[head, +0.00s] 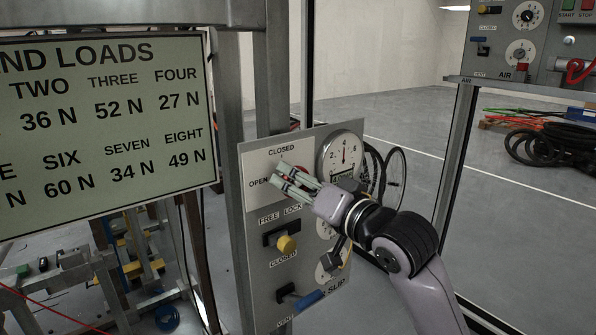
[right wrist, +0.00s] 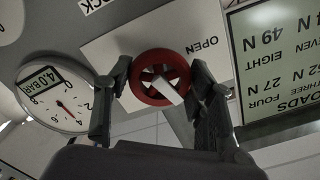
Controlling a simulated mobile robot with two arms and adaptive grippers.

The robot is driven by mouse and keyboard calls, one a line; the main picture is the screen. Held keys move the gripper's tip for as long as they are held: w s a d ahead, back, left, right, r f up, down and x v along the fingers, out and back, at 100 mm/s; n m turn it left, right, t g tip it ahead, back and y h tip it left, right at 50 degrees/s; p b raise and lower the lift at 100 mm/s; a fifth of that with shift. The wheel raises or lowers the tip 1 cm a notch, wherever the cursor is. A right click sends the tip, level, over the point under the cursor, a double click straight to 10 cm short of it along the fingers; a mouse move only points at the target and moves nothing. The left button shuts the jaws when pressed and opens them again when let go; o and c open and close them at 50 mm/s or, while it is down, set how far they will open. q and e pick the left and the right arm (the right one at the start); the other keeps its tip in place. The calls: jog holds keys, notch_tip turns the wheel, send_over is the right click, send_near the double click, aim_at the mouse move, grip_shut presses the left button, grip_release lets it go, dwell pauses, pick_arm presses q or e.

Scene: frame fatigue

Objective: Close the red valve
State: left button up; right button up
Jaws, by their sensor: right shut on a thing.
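The red valve (right wrist: 158,57) is a small round handwheel with a pale bar across its middle. It sits on a white plate (right wrist: 112,40) marked OPEN in the right wrist view. My right gripper (head: 285,177) reaches the upper left of the grey panel in the head view and hides most of the wheel. In the right wrist view its two fingers stand on opposite sides of the wheel, shut on the rim. The plate reads CLOSED above and OPEN to the left in the head view. My left gripper is out of view.
A round pressure gauge (head: 341,150) is right of the valve. A yellow knob (head: 287,244) and a blue lever (head: 307,299) are below it. A sign of loads (head: 105,125) stands close on the left. A metal post (head: 456,150) rises at right; open floor lies behind.

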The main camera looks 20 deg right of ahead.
jog(key=shift+m+p, duration=1.7)
jog(key=shift+m, duration=0.3)
jog(key=o, duration=1.2)
jog(key=v, duration=0.7)
jog(key=shift+s+d, duration=0.1)
jog(key=shift+s, duration=0.15)
